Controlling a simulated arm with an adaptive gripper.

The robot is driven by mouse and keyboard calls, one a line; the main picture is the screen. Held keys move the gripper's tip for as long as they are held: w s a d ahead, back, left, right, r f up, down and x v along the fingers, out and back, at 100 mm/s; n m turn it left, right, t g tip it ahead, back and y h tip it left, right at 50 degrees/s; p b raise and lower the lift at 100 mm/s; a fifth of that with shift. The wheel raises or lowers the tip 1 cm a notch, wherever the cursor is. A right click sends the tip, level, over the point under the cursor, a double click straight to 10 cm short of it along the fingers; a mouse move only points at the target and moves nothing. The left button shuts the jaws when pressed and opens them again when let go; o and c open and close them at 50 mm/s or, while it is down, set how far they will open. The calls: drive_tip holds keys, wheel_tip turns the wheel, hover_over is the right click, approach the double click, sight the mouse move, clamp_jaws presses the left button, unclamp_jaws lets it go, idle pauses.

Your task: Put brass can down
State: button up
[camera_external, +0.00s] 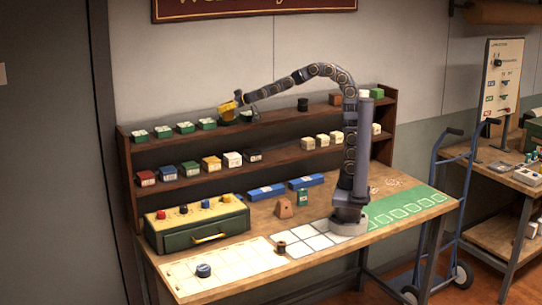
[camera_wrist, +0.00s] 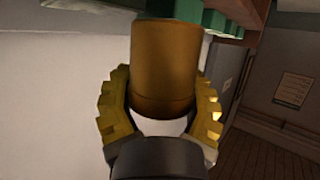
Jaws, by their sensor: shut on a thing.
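The brass can (camera_wrist: 165,65) is a brown-gold cylinder between the two yellow fingers of my gripper (camera_wrist: 160,112) in the wrist view. The fingers are shut on its sides. In the external view my gripper (camera_external: 229,109) is a small yellow shape at the end of the outstretched arm, in front of the top shelf (camera_external: 275,117), at its left part. The can cannot be told apart from the fingers there.
Several green boxes (camera_external: 186,127) stand on the top shelf left of my gripper. A dark spool (camera_external: 302,104) stands farther right. Below are the lower shelf's boxes (camera_external: 211,162), a green drawer chest (camera_external: 197,225) and a white grid mat (camera_external: 220,268) on the bench.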

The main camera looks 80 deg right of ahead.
drive_tip(key=s+a+f, duration=0.3)
drive_tip(key=s+f, duration=0.3)
drive_tip(key=s, duration=0.1)
drive_tip(key=w+a+f+n+g+y, duration=0.1)
drive_tip(key=a+f+n+g+y, duration=0.1)
drive_tip(key=a+f+n+y, duration=0.6)
drive_tip(key=w+a+f+n+g+y, duration=0.1)
drive_tip(key=a+f+g+y, duration=0.3)
drive_tip(key=a, duration=0.8)
drive_tip(key=s+a+f+n+g+y, duration=0.1)
drive_tip(key=s+a+f+n+g, duration=0.7)
drive_tip(key=s+a+f, duration=0.6)
drive_tip(key=shift+n+t, duration=0.3)
drive_tip(key=shift+s+d+f, duration=0.2)
drive_tip(key=shift+f, duration=0.75)
drive_tip(key=shift+s+d+f, duration=0.2)
drive_tip(key=shift+f, duration=0.75)
drive_tip(key=shift+s+d+f, duration=0.2)
drive_tip(key=shift+f, duration=0.75)
drive_tip(key=shift+f, duration=0.65)
drive_tip(key=o, duration=1.2)
